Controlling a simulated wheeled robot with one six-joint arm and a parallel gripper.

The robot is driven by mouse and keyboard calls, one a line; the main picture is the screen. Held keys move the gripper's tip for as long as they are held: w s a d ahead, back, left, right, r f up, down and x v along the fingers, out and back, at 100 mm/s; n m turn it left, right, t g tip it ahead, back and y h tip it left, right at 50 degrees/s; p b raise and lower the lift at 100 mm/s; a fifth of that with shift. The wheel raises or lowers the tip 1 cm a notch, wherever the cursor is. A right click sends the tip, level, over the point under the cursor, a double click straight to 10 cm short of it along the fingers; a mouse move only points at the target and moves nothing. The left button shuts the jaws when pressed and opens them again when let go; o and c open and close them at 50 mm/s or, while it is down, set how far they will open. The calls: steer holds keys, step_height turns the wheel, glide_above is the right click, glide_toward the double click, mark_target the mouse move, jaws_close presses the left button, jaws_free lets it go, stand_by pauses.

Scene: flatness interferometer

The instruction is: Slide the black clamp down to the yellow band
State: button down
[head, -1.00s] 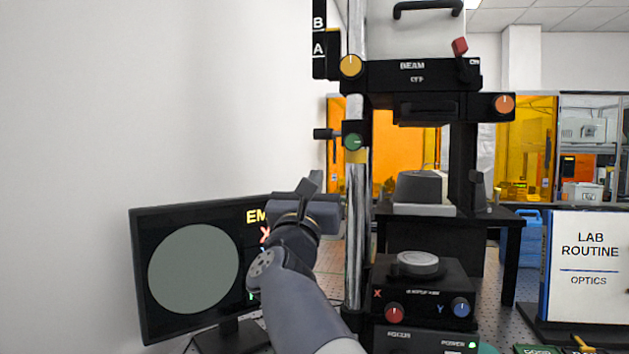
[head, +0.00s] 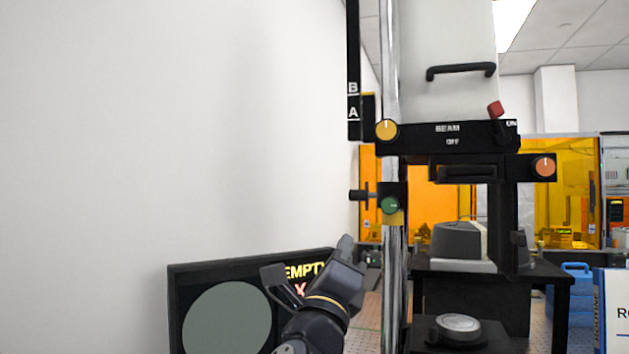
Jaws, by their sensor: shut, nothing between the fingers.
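The black clamp (head: 391,190) sits around the bright vertical column (head: 391,280), with a green knob (head: 390,205) on its front and a dark side handle sticking out to the left. The yellow band (head: 395,218) shows on the column directly under the clamp; I see no clear gap between them. My gripper (head: 346,245) is shut and empty. It is below and to the left of the clamp, pointing up, apart from the clamp and column in the picture. It hides part of the monitor.
Above the clamp, a black beam unit (head: 450,135) with a yellow knob (head: 386,131) is on the column. A monitor (head: 222,263) stands at lower left by a bare wall. A round-topped stage (head: 459,326) is at lower right. The space left of the clamp is clear.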

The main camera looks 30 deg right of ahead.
mark_target(355, 191)
step_height(355, 191, up, 8)
steer(key=n+p, duration=0.8)
steer(key=n, duration=1.6)
steer(key=p+x, duration=0.4)
steer(key=x, duration=0.6)
steer(key=f, duration=0.3)
steer(key=shift+w+d+f+n+b, duration=0.3)
steer(key=shift+w+f+n, duration=0.05)
steer(key=shift+n, duration=0.05)
